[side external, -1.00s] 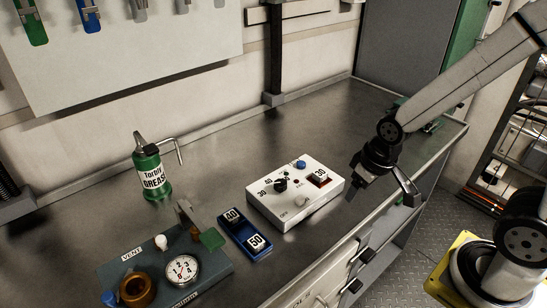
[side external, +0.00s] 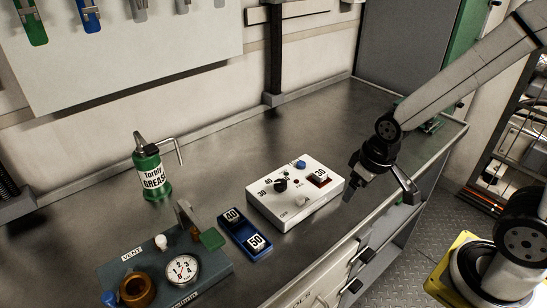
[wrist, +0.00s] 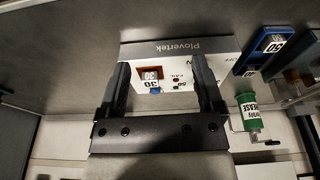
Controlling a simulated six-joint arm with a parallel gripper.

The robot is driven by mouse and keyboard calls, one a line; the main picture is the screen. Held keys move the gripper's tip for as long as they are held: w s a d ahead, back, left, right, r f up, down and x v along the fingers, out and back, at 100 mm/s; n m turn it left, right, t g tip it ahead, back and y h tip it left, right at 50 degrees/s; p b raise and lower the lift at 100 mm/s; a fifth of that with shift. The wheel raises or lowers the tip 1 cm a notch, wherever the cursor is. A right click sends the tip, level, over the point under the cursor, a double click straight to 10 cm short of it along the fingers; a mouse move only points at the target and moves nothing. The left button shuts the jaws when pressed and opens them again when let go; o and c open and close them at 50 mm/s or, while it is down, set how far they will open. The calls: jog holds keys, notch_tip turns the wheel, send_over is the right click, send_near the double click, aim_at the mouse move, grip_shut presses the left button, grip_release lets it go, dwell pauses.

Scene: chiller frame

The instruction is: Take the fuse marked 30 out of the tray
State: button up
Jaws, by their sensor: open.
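The fuse marked 30 (side external: 320,175) is a white block in a red-edged slot on top of a white box (side external: 300,213), not in the tray. It also shows in the wrist view (wrist: 151,76), between the fingers in the picture.
The white box also carries a black knob (side external: 281,185) and a blue button (side external: 301,164). A green grease can (side external: 151,172) stands at the left. A grey vent unit with a gauge (side external: 182,269) is at the front left. The metal bench behind the box is clear.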

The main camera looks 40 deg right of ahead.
jog(key=w+n, duration=0.1)
jog(key=r+n+g, duration=0.2)
jog(key=n+g, duration=0.1)
jog(key=n, duration=1.4)
send_over(320, 172)
jog(key=shift+f, duration=0.1)
jog(key=shift+f, duration=3.9)
jog(key=shift+c, duration=0.2)
grip_shut()
jog(key=shift+r, duration=0.15)
